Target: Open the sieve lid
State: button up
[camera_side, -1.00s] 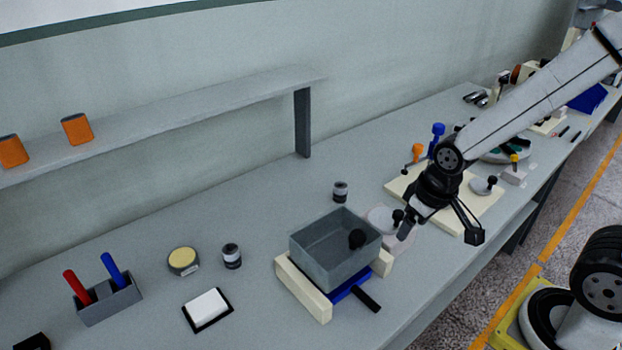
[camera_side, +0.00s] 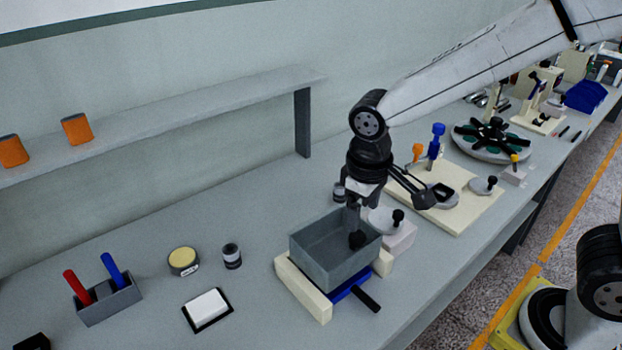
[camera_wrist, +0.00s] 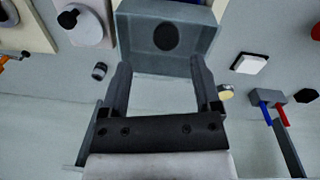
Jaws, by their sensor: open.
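A grey square box, which looks like the sieve (camera_side: 310,255), stands on a cream frame over a blue tray with a black handle. A black round knob (camera_side: 357,240) shows within its walls; I cannot tell whether it sits on a lid. In the wrist view the box (camera_wrist: 205,38) lies ahead of the fingertips, with the dark knob (camera_wrist: 166,37) between their lines. My gripper (camera_side: 354,222) points down over the box's back right part, fingers apart and empty. It also shows in the wrist view (camera_wrist: 160,62). A pale round lid with a black knob (camera_side: 398,216) sits on a pale block right of the box.
A small dark-capped jar (camera_side: 339,192) is behind the gripper, partly hidden. A cream board (camera_side: 465,212) with pegs stands to the right. Another jar (camera_side: 232,256), a yellow-topped tin (camera_side: 183,261) and a white block (camera_side: 207,306) are left. A shelf (camera_side: 200,113) runs along the wall.

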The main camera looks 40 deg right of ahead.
aim_at(357, 234)
jog(key=shift+w+a+r, duration=0.1)
jog(key=shift+a+r, duration=0.2)
jog(key=shift+a, duration=0.2)
jog(key=shift+f, duration=0.15)
jog(key=shift+d+f, duration=0.15)
jog(key=shift+f, duration=1.75)
jog(key=shift+d+f, duration=0.15)
jog(key=shift+f, duration=1.7)
grip_shut()
jog(key=shift+w, duration=0.1)
